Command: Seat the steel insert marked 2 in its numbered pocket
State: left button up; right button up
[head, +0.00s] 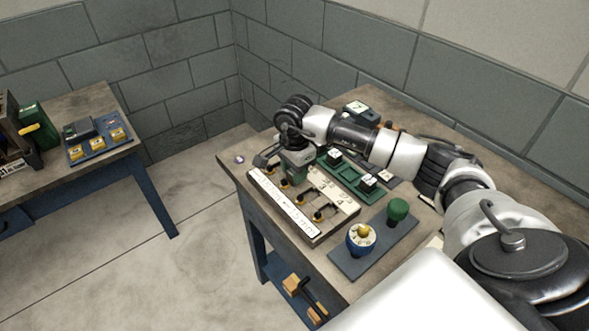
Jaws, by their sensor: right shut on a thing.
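My right gripper (291,173) points down over the left end of a pale block with numbered pockets (345,209). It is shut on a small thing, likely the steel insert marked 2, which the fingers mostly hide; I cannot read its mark. I cannot tell whether it is inside a pocket or just above one. Marks such as 3 and 4 show on the block, with black and orange clamps along it. A green tray (352,184) behind holds dark inserts with white tops, one at its right end (368,182). My left gripper is not in view.
A white scale strip (284,203) runs along the block's front edge. A blue-grey mat (375,246) to the right bears a blue pot (361,239) and a green knob (397,210). A dark box (358,109) stands behind my arm. Another table (88,100) is at left.

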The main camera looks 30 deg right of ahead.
jog(key=shift+f+b, duration=0.3)
jog(key=shift+f, duration=0.05)
jog(key=o, duration=1.6)
jog(key=shift+c, duration=0.2)
jog(key=shift+r, duration=0.1)
jog(key=shift+r+p, duration=2.15)
jog(key=shift+r, duration=1.5)
